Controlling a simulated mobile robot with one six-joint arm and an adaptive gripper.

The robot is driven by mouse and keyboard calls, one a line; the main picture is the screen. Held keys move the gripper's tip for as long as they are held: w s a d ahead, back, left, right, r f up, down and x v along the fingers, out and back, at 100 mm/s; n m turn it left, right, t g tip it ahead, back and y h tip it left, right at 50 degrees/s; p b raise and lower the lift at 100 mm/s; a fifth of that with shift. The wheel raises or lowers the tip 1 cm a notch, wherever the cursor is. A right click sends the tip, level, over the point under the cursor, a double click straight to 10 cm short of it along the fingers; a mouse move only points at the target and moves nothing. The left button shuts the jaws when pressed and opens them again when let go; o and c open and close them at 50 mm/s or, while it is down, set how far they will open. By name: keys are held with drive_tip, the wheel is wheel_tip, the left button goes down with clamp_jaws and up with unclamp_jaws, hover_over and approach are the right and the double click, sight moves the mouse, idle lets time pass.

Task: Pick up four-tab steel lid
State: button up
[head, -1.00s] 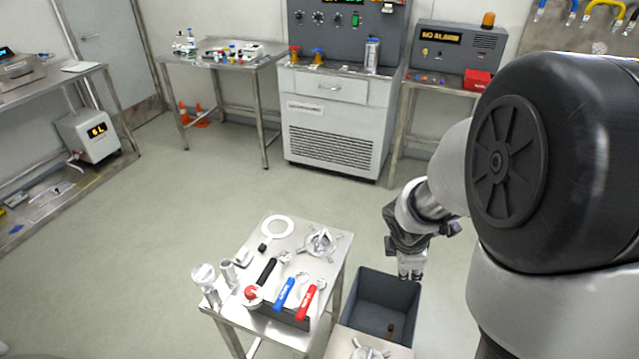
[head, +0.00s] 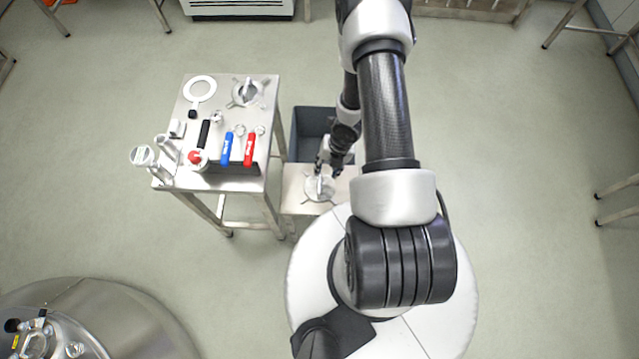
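One four-tab steel lid (head: 319,188) lies flat on a small steel deck beside my base, its tabs spread outward. A second, similar steel lid with tabs (head: 247,92) lies at the back right of the steel table, with an upright handle in its middle. My gripper (head: 326,168) points down at the lid on the deck, at or just above its centre. My wrist and arm hide part of that area. I cannot tell whether the fingers touch the lid's handle or how far apart they are.
The steel table (head: 230,185) also carries a white ring (head: 200,89), a blue-handled tool (head: 227,149), a red-handled tool (head: 250,149) and a black-handled one (head: 204,133). A dark grey bin (head: 309,121) adjoins the deck. A round steel vessel (head: 110,310) stands at lower left. Floor on the right is clear.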

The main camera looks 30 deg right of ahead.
sight(320, 182)
drive_tip(key=f+b, duration=0.1)
drive_tip(key=f, duration=0.3)
drive_tip(key=w+a+f+b, duration=0.1)
drive_tip(key=f, duration=0.3)
drive_tip(key=f+b, duration=0.1)
drive_tip(key=f, duration=0.3)
drive_tip(key=shift+w+a+b, duration=0.15)
drive_tip(key=shift+a+b, duration=0.2)
drive_tip(key=shift+b, duration=0.05)
drive_tip(key=shift+r, duration=0.1)
drive_tip(key=shift+c, duration=0.3)
clamp_jaws()
